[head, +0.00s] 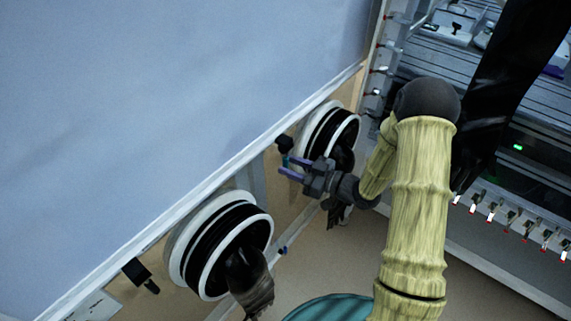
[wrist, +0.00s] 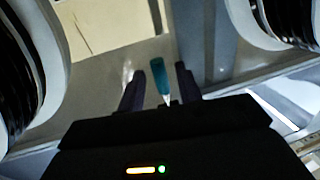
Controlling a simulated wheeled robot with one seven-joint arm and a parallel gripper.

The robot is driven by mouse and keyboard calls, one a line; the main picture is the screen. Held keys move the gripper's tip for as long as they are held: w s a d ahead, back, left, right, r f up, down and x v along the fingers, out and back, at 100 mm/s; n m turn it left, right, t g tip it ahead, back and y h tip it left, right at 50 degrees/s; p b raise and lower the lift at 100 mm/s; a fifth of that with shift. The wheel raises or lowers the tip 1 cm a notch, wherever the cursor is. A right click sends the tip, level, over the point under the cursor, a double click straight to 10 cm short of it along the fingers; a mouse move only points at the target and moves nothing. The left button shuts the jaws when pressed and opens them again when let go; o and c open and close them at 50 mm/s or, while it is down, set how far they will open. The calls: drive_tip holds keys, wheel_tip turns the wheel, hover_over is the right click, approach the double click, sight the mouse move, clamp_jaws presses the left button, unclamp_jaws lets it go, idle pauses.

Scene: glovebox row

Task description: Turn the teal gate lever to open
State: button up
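The teal gate lever (wrist: 159,78) shows in the wrist view as a short teal handle on a pale, thin stem. It stands between the two fingers of my gripper (wrist: 158,88), with a visible gap on either side. In the head view, my gripper (head: 285,166) has its purple fingers apart, at the glovebox front between the two glove ports. A small teal part of the lever (head: 286,160) shows at the fingertips, below a black fitting. The lever's base is mostly hidden by my gripper in the wrist view.
A near glove port (head: 181,235) with a hanging black glove (head: 250,280) is at lower left. A far glove port (head: 312,121) is close beside my gripper. A black handle (head: 140,273) sticks out at far lower left. Equipment racks (head: 450,65) stand at right.

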drive_tip(key=shift+x, duration=1.05)
drive_tip(key=shift+c, duration=0.4)
clamp_jaws()
